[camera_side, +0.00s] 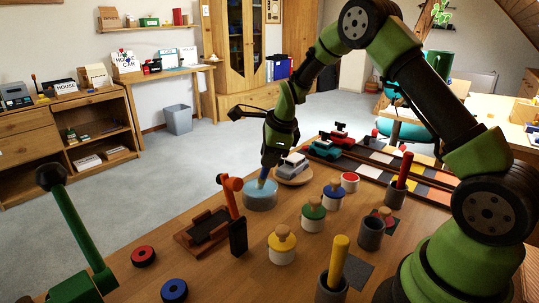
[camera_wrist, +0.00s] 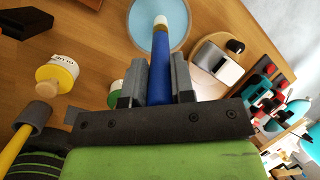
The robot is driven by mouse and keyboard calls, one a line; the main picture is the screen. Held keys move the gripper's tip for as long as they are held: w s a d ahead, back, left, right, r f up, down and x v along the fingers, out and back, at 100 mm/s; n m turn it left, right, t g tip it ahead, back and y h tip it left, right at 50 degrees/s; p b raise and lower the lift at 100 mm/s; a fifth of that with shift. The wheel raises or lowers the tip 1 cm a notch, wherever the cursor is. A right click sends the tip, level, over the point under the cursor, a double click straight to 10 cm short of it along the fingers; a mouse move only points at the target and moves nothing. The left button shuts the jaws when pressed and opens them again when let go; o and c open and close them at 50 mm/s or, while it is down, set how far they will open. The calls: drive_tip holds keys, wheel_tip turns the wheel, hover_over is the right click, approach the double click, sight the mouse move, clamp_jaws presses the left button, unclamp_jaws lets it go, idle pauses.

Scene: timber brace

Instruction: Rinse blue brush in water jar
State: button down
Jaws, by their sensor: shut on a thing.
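The blue brush (camera_side: 263,175) is held upright between the fingers of my gripper (camera_side: 270,155), which is shut on it. In the side view its lower end is at the water jar (camera_side: 261,198), a low, pale blue round vessel. In the wrist view the blue brush (camera_wrist: 159,60) runs from between my gripper's fingers (camera_wrist: 158,85) to a pale tip lying over the light blue round of the water jar (camera_wrist: 178,42). I cannot tell how deep the tip sits in the water.
Yellow (camera_side: 282,247), green (camera_side: 313,216), blue (camera_side: 333,197) and red-topped (camera_side: 349,182) pots stand to the right. Grey holders carry a yellow brush (camera_side: 339,258) and a red brush (camera_side: 404,168).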

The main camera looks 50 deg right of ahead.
drive_tip(key=shift+r, duration=3.5)
